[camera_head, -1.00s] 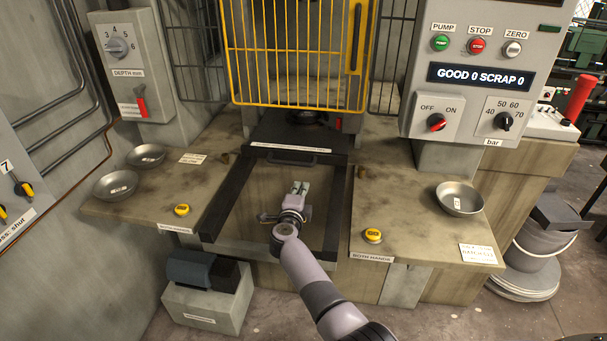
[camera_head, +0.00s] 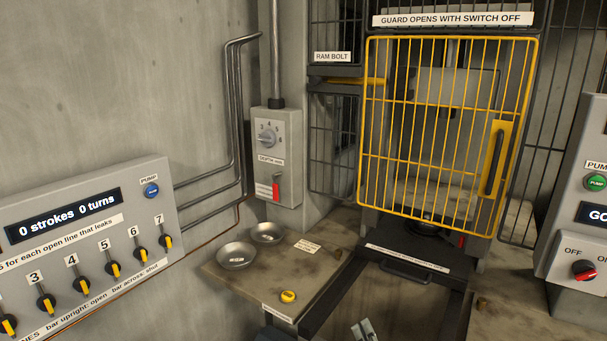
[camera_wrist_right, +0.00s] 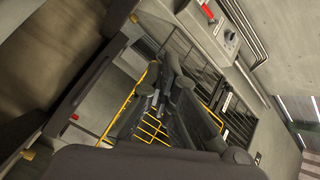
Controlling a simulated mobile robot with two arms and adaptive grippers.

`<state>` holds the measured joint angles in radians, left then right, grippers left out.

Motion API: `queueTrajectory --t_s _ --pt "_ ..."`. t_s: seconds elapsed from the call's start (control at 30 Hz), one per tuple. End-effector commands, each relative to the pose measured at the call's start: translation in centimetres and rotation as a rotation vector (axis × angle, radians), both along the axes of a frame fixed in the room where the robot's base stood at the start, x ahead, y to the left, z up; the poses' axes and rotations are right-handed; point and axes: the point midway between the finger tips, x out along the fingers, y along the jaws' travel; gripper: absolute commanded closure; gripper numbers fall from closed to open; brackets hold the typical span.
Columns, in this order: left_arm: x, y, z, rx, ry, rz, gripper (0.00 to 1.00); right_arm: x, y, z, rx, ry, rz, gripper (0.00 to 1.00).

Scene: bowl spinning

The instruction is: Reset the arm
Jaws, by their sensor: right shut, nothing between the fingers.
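My right gripper (camera_head: 364,329) shows only by its fingertips at the bottom edge of the head view. It is above the dark-framed opening in front of the press. Its dark fingers also show in the right wrist view (camera_wrist_right: 160,86), closed with nothing held, against the yellow guard behind. The rest of my right arm is out of the head view. My left gripper is in neither view.
The yellow guard (camera_head: 448,130) is down across the press. At left, a valve panel (camera_head: 95,245) reads 0 strokes 0 turns. Two metal bowls (camera_head: 237,256) (camera_head: 267,232) and a yellow button (camera_head: 288,296) are on the left worktop. A depth box (camera_head: 278,150) hangs above.

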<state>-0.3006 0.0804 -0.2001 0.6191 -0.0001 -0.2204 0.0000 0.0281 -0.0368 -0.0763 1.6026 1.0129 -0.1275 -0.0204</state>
Motion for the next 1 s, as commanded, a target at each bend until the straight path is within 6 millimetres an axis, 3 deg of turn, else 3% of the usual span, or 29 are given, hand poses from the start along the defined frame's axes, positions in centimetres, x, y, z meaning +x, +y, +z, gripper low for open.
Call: queueTrajectory --t_s 0.1,0.2,0.3,0.4,0.6,0.8,0.93,1.0 --pt "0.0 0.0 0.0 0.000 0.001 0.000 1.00 -6.2 3.3 -2.4 -0.254 0.107 0.225 1.00" --pt "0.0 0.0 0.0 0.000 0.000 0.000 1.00 -11.8 4.3 -5.0 -0.466 0.237 0.379 1.00" --pt "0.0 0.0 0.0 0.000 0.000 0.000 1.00 -17.4 3.6 -7.4 -0.651 0.384 0.486 1.00" --pt "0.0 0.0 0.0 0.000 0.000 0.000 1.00 -21.6 2.1 -8.7 -0.779 0.509 0.545 1.00" --pt "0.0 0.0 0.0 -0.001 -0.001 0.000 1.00 -27.9 -1.0 -9.6 -0.941 0.710 0.596 1.00" --pt "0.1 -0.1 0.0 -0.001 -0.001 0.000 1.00 -32.7 -4.0 -9.2 -1.045 0.875 0.610 1.00" --pt "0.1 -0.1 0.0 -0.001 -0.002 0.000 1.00 -35.6 -5.9 -8.7 -1.095 0.976 0.608 1.00" --pt "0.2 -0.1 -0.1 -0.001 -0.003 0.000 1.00 -35.4 -6.0 -10.1 -1.097 0.991 0.613 1.00"
